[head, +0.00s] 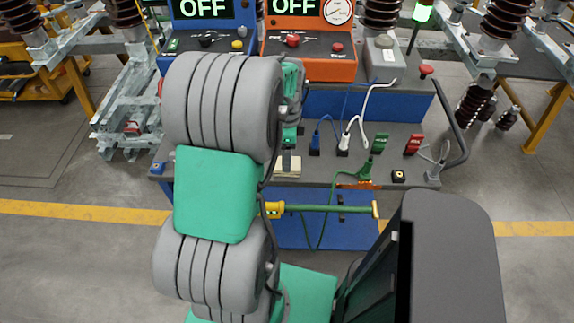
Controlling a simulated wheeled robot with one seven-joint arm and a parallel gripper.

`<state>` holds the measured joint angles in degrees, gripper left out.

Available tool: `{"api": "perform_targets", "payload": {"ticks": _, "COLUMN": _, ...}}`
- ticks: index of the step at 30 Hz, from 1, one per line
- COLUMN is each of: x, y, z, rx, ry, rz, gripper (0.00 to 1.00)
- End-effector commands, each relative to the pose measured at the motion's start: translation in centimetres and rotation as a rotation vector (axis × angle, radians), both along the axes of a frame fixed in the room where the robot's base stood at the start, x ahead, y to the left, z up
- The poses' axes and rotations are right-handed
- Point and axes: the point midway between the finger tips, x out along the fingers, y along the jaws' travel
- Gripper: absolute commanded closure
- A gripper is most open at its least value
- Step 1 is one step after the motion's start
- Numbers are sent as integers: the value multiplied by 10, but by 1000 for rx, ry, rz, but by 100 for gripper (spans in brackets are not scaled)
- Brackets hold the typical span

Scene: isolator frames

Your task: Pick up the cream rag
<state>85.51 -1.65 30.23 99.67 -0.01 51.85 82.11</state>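A small cream patch, which looks like the folded cream rag (288,168), lies on the grey top of the blue workbench, just right of my arm. My arm's thick grey and green links stand in front of it and may hide its left part. My gripper is mostly hidden behind these links; only green and dark pieces near the wrist (290,132) show, just above the rag. I cannot tell whether its fingers are open or shut, or whether they touch the rag.
Blue (208,45) and orange (308,50) test units marked OFF stand at the back. Blue and white plugs, green and red clips (413,144) and cables lie right of the rag. A yellow-green rod (330,208) crosses the bench front. Insulator frames stand on both sides.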

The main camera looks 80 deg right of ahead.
Motion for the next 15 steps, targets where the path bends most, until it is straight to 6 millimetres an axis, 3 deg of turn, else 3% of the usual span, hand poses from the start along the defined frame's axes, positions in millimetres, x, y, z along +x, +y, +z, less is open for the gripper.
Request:
{"api": "perform_targets", "payload": {"ticks": 9, "x": 0, "y": 3, "z": -49, "rx": 1, "ry": 0, "rz": 3, "gripper": 22}}
{"api": "perform_targets", "payload": {"ticks": 15, "x": 0, "y": 2, "z": -52, "rx": -2, "ry": 0, "rz": 4, "gripper": 22}}
